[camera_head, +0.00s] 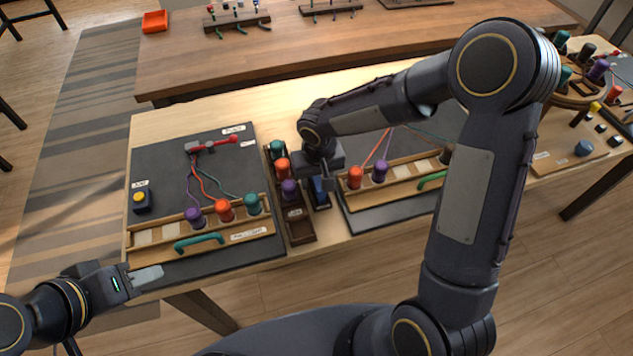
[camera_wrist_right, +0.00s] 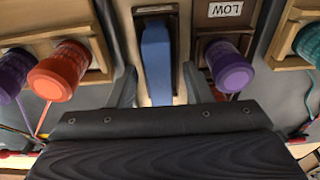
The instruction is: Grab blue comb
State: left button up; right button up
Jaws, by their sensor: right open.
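The blue comb (camera_head: 319,190) stands in a narrow dark holder near the middle of the table, partly hidden by my right gripper (camera_head: 325,180) in the head view. In the right wrist view the comb (camera_wrist_right: 157,60) lies between the two spread fingers of my right gripper (camera_wrist_right: 160,85), with a gap on each side. The right jaws are open and hold nothing. My left gripper (camera_head: 146,277) is low at the left, by the front edge of the left board, far from the comb. Its jaw opening is not clear.
A dark rack with teal, orange and purple (camera_head: 289,190) spools stands directly left of the comb. The left braiding board (camera_head: 160,170) carries spools, cords and a teal handle. The right board has orange (camera_head: 355,176) and purple spools close by. A red tray (camera_head: 155,21) is on the back table.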

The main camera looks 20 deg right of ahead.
grip_shut()
dwell(0.3)
